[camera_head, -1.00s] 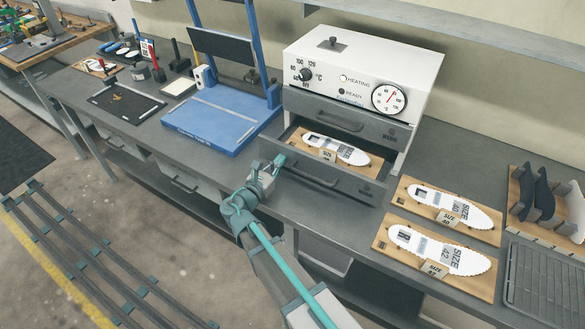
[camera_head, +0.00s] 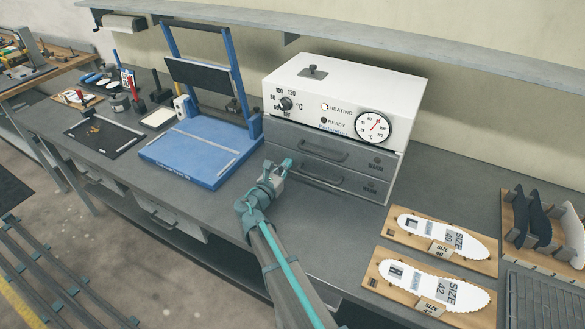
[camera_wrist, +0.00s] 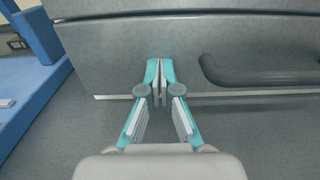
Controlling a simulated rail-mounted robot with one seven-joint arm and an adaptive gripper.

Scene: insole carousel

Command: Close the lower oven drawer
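The white oven (camera_head: 345,90) stands on the bench with two grey drawers under its dial panel. The lower oven drawer (camera_head: 345,182) is in line with the upper drawer (camera_head: 345,155) and looks shut; its inside is hidden. In the wrist view the lower drawer front (camera_wrist: 230,70) fills the upper part, with its dark bar handle (camera_wrist: 265,75) right of my fingers. My gripper (camera_head: 277,168) is at the left end of the drawer front. Its fingertips (camera_wrist: 160,65) are together with nothing between them, at or very near the front left of the handle.
A blue press frame (camera_head: 200,150) stands close to the left of the oven. Two boards with white insoles (camera_head: 440,235) lie to the right, beside a rack (camera_head: 540,220) and a wire grid (camera_head: 545,300). Bench in front of the oven is clear.

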